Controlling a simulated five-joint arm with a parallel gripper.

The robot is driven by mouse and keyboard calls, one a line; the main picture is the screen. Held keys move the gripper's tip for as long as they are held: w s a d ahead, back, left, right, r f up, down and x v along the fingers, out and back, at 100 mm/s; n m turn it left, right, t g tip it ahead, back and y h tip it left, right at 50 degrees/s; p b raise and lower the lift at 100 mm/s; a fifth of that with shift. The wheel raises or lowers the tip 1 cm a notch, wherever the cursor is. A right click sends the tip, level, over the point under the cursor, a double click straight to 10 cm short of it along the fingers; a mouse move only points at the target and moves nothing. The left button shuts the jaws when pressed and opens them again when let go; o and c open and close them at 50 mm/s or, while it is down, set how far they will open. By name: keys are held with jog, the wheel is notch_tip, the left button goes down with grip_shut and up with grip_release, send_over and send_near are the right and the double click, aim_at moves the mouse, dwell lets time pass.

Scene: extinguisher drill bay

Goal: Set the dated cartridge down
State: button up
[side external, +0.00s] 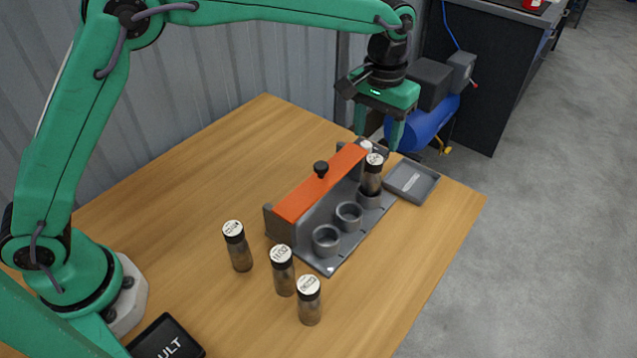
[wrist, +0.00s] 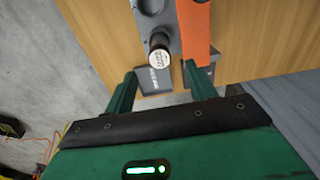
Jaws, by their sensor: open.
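A dark cartridge with a white printed cap (side external: 372,178) stands upright in the far socket of the grey rack (side external: 328,262). It also shows in the wrist view (wrist: 159,50), ahead of the fingertips. My gripper (side external: 378,138) is open and empty, just above and behind that cartridge; its two fingers show apart in the wrist view (wrist: 160,72). Three similar capped cartridges stand upright on the table: one at left (side external: 238,248), one in the middle (side external: 283,272), one in front (side external: 309,302). The cap prints are too small to read surely.
The rack's near socket (side external: 326,240) and middle socket (side external: 348,215) are empty. An orange cover (side external: 318,186) with a black knob runs along the rack. A shallow grey tray (side external: 413,182) lies beyond it, by the table edge. A dark tablet (side external: 165,338) lies near my base.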

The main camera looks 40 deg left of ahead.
jog(key=s+a+r+t, duration=0.3)
jog(key=s+a+r, duration=0.7)
jog(key=a, duration=0.4)
jog(key=s+a+f+t, duration=0.1)
jog(key=s+a, duration=0.4)
jog(key=s, duration=0.4)
jog(key=s+a+f+t, duration=0.1)
jog(key=s+a, duration=0.3)
jog(key=s, duration=0.4)
jog(key=shift+s+a+f+t, duration=0.3)
jog(key=shift+s+a+f, duration=0.05)
jog(key=shift+a+f, duration=0.1)
jog(key=c, duration=0.4)
jog(key=shift+o, duration=0.2)
